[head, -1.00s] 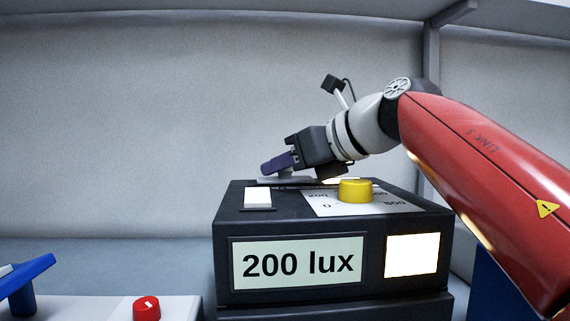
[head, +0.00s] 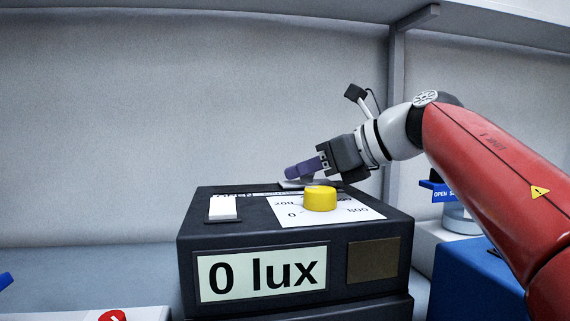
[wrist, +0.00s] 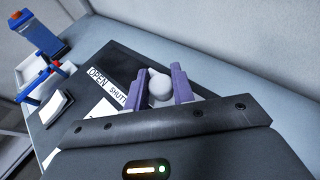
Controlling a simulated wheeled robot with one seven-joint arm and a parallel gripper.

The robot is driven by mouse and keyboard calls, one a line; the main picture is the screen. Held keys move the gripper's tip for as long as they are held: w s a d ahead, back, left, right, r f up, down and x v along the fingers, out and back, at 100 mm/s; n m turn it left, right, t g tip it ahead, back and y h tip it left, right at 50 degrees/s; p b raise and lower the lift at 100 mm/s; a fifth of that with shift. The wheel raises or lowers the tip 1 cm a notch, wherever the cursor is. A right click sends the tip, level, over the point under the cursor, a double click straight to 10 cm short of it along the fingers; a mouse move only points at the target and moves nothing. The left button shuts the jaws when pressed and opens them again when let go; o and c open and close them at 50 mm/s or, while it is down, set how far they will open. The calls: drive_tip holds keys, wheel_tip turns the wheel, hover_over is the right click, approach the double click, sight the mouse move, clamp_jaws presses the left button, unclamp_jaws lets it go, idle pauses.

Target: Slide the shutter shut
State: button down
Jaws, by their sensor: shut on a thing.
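The black light box (head: 190,262) stands in the middle of the head view. Its display (head: 262,273) reads "0 lux" and its front window (head: 373,260) is dark. My gripper (head: 300,171), with purple fingers, is at the back of the box top. In the wrist view my gripper (wrist: 164,88) is shut on a pale round knob (wrist: 159,84), which seems to be the shutter's handle. A thin grey plate (head: 293,184), likely the shutter, shows under the fingers. A label reading "OPEN SHUTT..." (wrist: 108,84) lies beside it, partly hidden.
A yellow dial (head: 320,198) and a white rocker switch (head: 223,207) sit on the box top in front of my gripper. A blue block (head: 468,278) and a blue sign (head: 439,192) are at the right. A red knob (head: 112,316) is at lower left.

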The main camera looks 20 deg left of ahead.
drive_tip(key=shift+w+d, duration=0.1)
drive_tip(key=c, duration=1.2)
unclamp_jaws()
drive_tip(key=shift+d, duration=0.1)
drive_tip(key=shift+v, duration=3.9)
